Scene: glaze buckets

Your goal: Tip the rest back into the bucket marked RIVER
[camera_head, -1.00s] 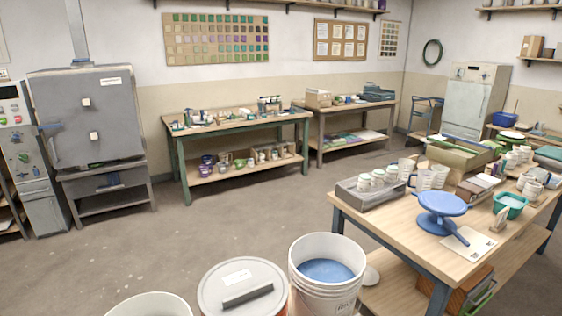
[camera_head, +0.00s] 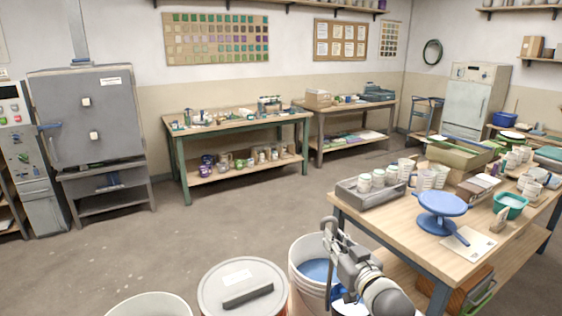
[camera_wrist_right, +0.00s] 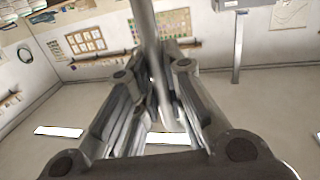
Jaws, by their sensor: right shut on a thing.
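An open white bucket (camera_head: 296,252) with blue glaze (camera_head: 315,270) inside stands at the bottom centre of the head view. Its lettering is too small or hidden to read, so I cannot tell whether it is RIVER. My right gripper (camera_head: 331,232) is above this bucket's right rim and covers part of it. In the right wrist view the gripper (camera_wrist_right: 155,85) is shut on a grey rod-like handle (camera_wrist_right: 147,25). What hangs from the handle is mostly hidden; a white and blue patch shows below the gripper in the head view. My left gripper is not in view.
A lidded bucket (camera_head: 215,293) stands left of the open one, and another bucket (camera_head: 150,298) is cut off at the bottom edge. A wooden table (camera_head: 395,225) with a blue turntable (camera_head: 442,203), mugs and a grey tray (camera_head: 366,200) is close on the right.

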